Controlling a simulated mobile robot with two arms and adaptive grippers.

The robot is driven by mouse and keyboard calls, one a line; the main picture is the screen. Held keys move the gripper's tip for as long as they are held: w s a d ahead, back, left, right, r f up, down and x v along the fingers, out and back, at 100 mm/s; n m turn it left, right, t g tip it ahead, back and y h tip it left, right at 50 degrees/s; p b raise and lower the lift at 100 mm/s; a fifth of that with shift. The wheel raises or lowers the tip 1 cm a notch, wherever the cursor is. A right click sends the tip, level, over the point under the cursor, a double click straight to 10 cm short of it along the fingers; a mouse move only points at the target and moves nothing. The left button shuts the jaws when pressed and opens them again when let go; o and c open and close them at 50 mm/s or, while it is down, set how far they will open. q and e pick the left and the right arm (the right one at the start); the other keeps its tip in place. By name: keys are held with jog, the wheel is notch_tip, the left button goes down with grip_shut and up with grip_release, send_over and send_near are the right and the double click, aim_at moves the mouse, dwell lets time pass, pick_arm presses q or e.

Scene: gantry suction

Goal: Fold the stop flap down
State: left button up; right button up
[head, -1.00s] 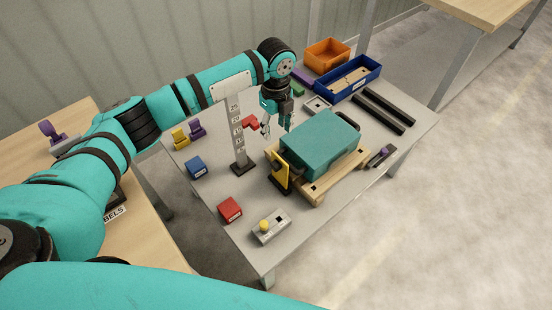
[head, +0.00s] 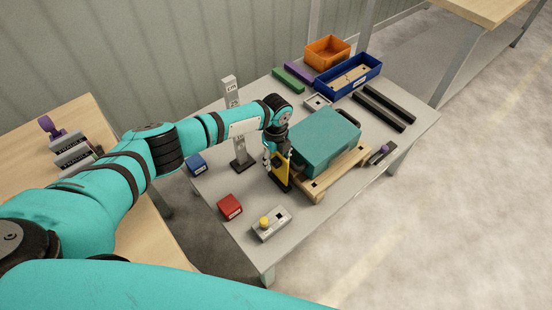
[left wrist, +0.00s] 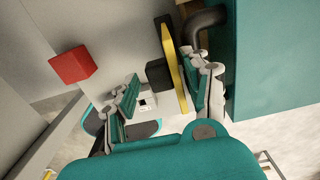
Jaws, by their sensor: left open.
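The stop flap (head: 281,178) looks like a yellow plate with black parts, standing upright at the near left end of a wooden pallet. A teal case (head: 324,142) sits on the pallet (head: 318,188). My left gripper (head: 269,164) is open at the flap and partly covers it. In the left wrist view the flap (left wrist: 172,62) shows edge-on between the spread fingers of the left gripper (left wrist: 160,92), closer to the right finger; I cannot tell whether they touch. The teal case (left wrist: 275,60) is just right of that finger. My right gripper is not in view.
A grey post with a scale (head: 239,155) stands left of the gripper. Blue (head: 347,78) and orange (head: 326,52) bins stand behind.

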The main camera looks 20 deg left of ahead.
pick_arm(q)
jog(key=shift+c, duration=0.4)
grip_shut()
jog(key=shift+a, duration=0.1)
